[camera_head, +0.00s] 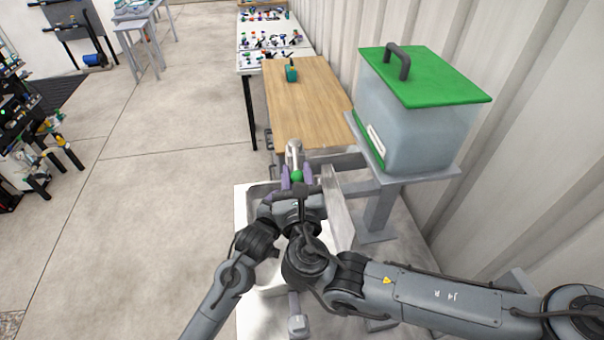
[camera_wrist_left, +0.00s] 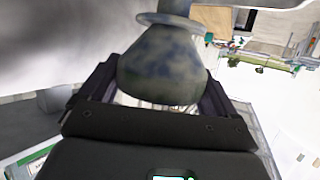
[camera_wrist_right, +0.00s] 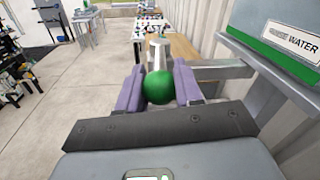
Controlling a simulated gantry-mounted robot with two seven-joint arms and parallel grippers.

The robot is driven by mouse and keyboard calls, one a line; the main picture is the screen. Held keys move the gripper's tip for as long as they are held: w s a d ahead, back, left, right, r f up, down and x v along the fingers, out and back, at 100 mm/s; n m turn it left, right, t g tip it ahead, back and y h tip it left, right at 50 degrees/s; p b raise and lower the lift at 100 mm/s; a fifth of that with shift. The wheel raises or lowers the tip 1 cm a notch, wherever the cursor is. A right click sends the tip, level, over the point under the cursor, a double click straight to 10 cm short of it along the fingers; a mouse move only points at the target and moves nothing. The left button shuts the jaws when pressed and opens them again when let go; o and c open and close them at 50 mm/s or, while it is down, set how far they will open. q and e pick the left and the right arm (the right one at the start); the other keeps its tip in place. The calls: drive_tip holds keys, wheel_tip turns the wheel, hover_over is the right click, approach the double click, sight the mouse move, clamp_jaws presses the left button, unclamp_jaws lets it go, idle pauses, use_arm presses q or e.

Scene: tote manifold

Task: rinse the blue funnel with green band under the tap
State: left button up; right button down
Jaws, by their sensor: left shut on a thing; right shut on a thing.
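The funnel (camera_wrist_left: 165,75) fills the middle of the left wrist view, mottled dull blue with a round rim; no green band can be made out. My left gripper (camera_wrist_left: 158,98) is shut on it. In the head view the funnel and left fingertips are hidden behind my right arm. The grey tap (camera_head: 294,149) stands at the sink's far end, with a green ball-shaped knob (camera_wrist_right: 159,87) in front of it. My right gripper (camera_head: 297,179) has its purple fingers shut on either side of this knob, also seen in the right wrist view. No water can be made out.
A white sink (camera_head: 243,203) lies below my arms. A clear tank (camera_head: 420,135) with a green lid stands on a grey stand close to its right. A wooden table (camera_head: 315,105) with a small teal item (camera_head: 291,74) stands behind. The floor to the left is open.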

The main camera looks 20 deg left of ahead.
drive_tip(key=shift+s+a+m+t+h, duration=0.15)
drive_tip(key=shift+a+m+t+h, duration=0.1)
drive_tip(key=shift+a+m+h, duration=0.45)
drive_tip(key=shift+s+a+m+t+h, duration=0.1)
drive_tip(key=shift+a+m+t+h, duration=0.3)
drive_tip(key=shift+h, duration=0.6)
drive_tip(key=shift+d, duration=0.2)
drive_tip(key=c, duration=0.8)
unclamp_jaws()
drive_tip(key=shift+o, duration=0.2)
drive_tip(key=s+d, duration=0.2)
drive_tip(key=s, duration=0.9)
drive_tip(key=shift+s+d, duration=0.2)
drive_tip(key=shift+s, duration=0.2)
